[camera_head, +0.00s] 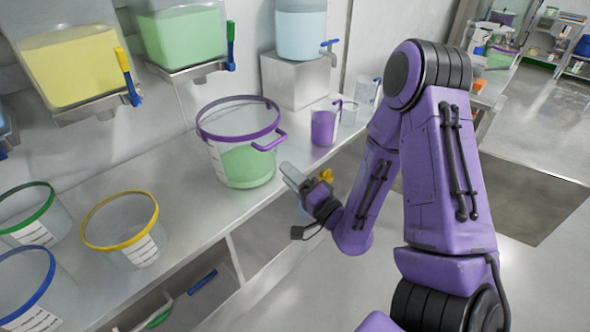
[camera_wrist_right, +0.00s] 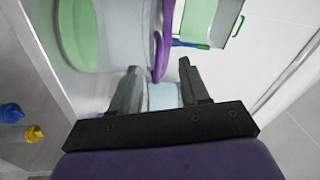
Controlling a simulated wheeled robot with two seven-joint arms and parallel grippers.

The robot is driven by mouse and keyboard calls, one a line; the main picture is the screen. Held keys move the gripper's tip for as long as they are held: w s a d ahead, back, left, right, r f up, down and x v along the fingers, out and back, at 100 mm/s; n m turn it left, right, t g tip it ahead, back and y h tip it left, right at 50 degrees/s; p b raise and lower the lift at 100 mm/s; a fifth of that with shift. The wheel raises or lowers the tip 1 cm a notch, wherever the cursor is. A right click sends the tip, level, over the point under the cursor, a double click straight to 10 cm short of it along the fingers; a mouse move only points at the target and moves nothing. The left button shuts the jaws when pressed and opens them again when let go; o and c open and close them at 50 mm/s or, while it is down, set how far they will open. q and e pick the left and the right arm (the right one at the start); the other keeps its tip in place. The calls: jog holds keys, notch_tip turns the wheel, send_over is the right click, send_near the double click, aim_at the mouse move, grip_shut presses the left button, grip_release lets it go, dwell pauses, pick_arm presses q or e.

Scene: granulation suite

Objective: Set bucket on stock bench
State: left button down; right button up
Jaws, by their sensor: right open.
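A clear bucket (camera_head: 207,135) with a purple rim, purple side handle and green contents stands upright on the steel bench (camera_head: 190,220). My right gripper (camera_head: 288,172) is just in front of the bucket, below and right of its handle (camera_head: 270,142). In the right wrist view the open fingers (camera_wrist_right: 160,82) point toward the purple handle (camera_wrist_right: 162,50), whose lower end shows between the tips; I cannot tell whether they touch. The green contents (camera_wrist_right: 78,35) show left of it. My left gripper is out of view.
Empty buckets with yellow (camera_head: 122,220), green (camera_head: 28,210) and blue (camera_head: 25,290) rims stand at the left. A purple jug (camera_head: 323,127) stands right of the bucket. Tanks with yellow (camera_head: 70,68) and green (camera_head: 180,38) contents hang above. The bench's middle is clear.

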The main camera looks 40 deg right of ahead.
jog(key=s+a+f+n+g+h, duration=0.1)
jog(key=s+a+f+n+g, duration=0.2)
jog(key=f, duration=0.6)
jog(key=s+f+n+g+h, duration=0.1)
jog(key=s+f+n+g, duration=0.3)
jog(key=f, duration=0.6)
jog(key=s+a+f+g+h, duration=0.1)
jog(key=s+f+g, duration=0.4)
jog(key=s, duration=0.3)
jog(key=s+a+f+g, duration=0.1)
jog(key=s+f+g, duration=0.3)
jog(key=s+f, duration=0.2)
jog(key=s, duration=0.2)
jog(key=shift+s+f+n+g+h, duration=0.25)
jog(key=shift+s+n+g+h, duration=0.15)
jog(key=shift+a, duration=0.1)
